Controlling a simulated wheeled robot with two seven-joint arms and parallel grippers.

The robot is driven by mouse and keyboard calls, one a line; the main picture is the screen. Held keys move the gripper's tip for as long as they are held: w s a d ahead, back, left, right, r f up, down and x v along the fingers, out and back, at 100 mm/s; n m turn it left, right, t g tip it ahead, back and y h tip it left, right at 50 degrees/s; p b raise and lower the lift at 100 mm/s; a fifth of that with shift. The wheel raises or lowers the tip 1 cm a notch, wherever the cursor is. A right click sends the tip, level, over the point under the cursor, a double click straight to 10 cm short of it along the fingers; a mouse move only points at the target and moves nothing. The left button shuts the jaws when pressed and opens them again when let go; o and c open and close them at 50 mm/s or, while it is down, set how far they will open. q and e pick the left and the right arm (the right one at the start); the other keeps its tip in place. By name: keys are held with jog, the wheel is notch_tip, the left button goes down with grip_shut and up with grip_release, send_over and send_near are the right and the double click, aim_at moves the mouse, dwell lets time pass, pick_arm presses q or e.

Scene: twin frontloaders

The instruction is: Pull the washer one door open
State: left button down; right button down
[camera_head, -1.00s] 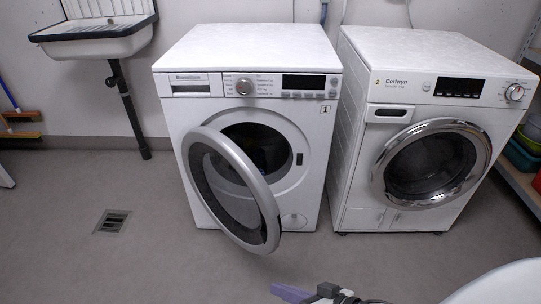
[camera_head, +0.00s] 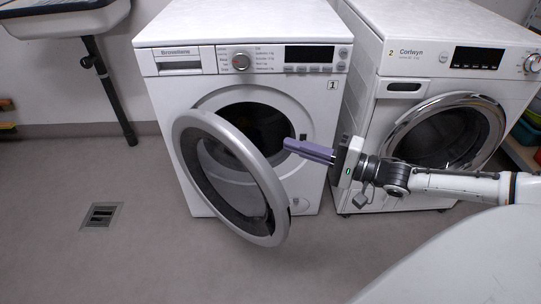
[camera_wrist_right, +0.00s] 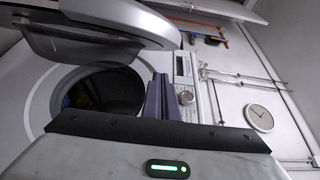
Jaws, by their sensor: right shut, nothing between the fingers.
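Washer one (camera_head: 310,100), white and marked with a "1", stands left of the other machine. Its round door (camera_head: 181,130) with a grey rim stands open, swung out to the left. The dark drum opening (camera_head: 258,122) shows behind it. My right gripper (camera_head: 288,145), with purple fingers, is shut and empty in front of the opening, to the right of the door's rim and apart from it in the picture. In the right wrist view the door (camera_wrist_right: 125,15) is at the upper left, and the purple fingers (camera_wrist_right: 158,95) are together beside the drum opening (camera_wrist_right: 105,90). My left gripper is not in view.
A second machine (camera_head: 400,65), marked "2" with a chrome-rimmed shut door, stands close on the right. A sink (camera_head: 65,18) with a dark drain pipe is at the left. A floor drain (camera_head: 101,215) lies in the clear floor at left.

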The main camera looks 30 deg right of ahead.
jog(key=w+a+b, duration=0.1)
jog(key=w+a, duration=0.1)
jog(key=a, duration=0.4)
jog(key=shift+w, duration=0.15)
dwell(0.3)
